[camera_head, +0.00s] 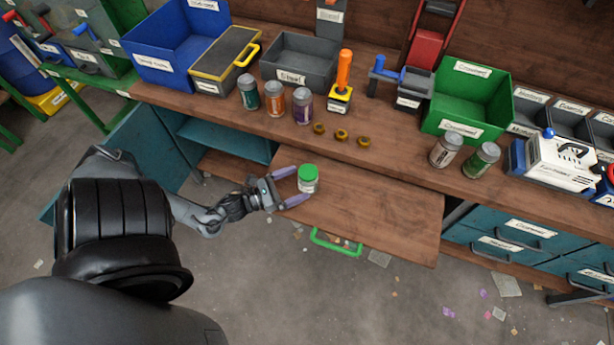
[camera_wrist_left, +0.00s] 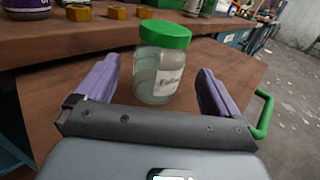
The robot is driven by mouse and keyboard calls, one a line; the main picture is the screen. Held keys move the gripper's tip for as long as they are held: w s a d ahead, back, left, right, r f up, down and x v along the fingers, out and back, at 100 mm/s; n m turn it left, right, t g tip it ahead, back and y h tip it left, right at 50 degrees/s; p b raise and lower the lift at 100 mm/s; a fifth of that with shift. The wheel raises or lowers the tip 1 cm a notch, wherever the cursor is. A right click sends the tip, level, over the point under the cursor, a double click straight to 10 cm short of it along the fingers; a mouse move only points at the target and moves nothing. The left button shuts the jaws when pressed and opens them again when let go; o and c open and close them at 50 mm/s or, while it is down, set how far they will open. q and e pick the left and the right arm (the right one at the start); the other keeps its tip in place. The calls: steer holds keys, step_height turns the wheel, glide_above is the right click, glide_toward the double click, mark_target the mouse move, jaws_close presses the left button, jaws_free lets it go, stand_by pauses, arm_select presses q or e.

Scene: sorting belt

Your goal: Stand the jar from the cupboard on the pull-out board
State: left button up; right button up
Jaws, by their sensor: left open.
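A glass jar (camera_head: 308,182) with a green lid and a white label stands upright on the wooden pull-out board (camera_head: 390,205). In the left wrist view the jar (camera_wrist_left: 160,75) is between and slightly beyond the two purple fingers. My left gripper (camera_head: 288,187) is open around the jar's near side, with visible gaps on both sides. The cupboard (camera_head: 225,140) under the bench stands open at the left, with its teal door swung out. My right gripper is not in view.
The bench top behind holds several small jars (camera_head: 274,98), three brass nuts (camera_head: 341,135) and bins, including a green bin (camera_head: 467,98). A green handle (camera_head: 336,243) sticks out at the board's front edge. The board's right part is bare.

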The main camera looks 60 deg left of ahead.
arm_select(q)
steer(key=shift+s+p, duration=0.4)
steer(key=shift+s, duration=2.35)
